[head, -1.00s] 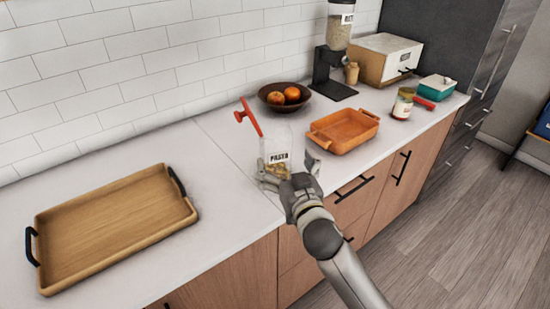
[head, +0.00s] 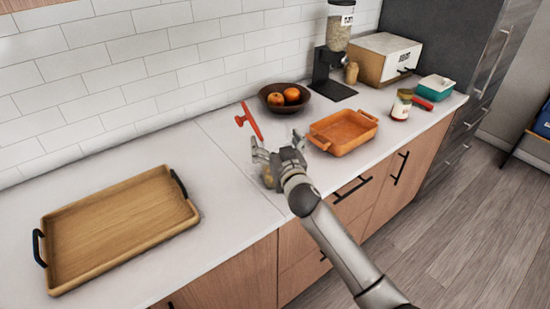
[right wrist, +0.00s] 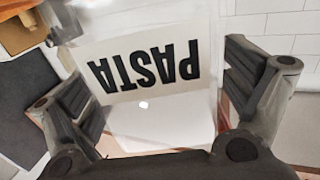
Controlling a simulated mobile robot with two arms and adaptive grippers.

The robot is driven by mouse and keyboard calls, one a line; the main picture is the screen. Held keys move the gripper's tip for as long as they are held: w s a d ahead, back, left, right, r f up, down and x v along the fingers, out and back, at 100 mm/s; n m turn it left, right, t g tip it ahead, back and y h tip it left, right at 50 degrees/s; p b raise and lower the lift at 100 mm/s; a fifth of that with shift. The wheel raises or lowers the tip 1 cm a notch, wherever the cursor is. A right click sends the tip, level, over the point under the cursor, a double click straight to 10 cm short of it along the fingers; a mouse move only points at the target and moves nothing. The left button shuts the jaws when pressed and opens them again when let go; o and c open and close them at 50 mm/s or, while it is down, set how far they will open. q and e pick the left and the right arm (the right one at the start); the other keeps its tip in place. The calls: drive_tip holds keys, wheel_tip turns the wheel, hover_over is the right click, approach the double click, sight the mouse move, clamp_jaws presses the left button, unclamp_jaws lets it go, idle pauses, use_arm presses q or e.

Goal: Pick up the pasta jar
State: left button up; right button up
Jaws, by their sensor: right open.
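The pasta jar (head: 268,178) stands on the white counter, clear-walled, with a little pasta low inside and a tilted red lid (head: 252,121) at its top. My right gripper (head: 277,148) is in front of it and hides its label and much of its body. In the right wrist view the jar (right wrist: 150,115) fills the middle, its PASTA label upside down. The open fingers of my right gripper stand on both sides of the jar; I cannot tell whether either touches it. My left gripper is not in view.
An orange baking dish (head: 343,132) sits just right of the gripper. A dark fruit bowl (head: 270,99) is behind. A wooden tray (head: 120,225) lies at left. A red-labelled jar (head: 401,105) stands at right. Counter between tray and pasta jar is clear.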

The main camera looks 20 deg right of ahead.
drive_tip(key=c, duration=1.9)
drive_tip(key=shift+w+r, duration=0.1)
drive_tip(key=shift+r, duration=0.05)
drive_tip(key=shift+c, duration=0.3)
drive_tip(key=shift+r, duration=0.1)
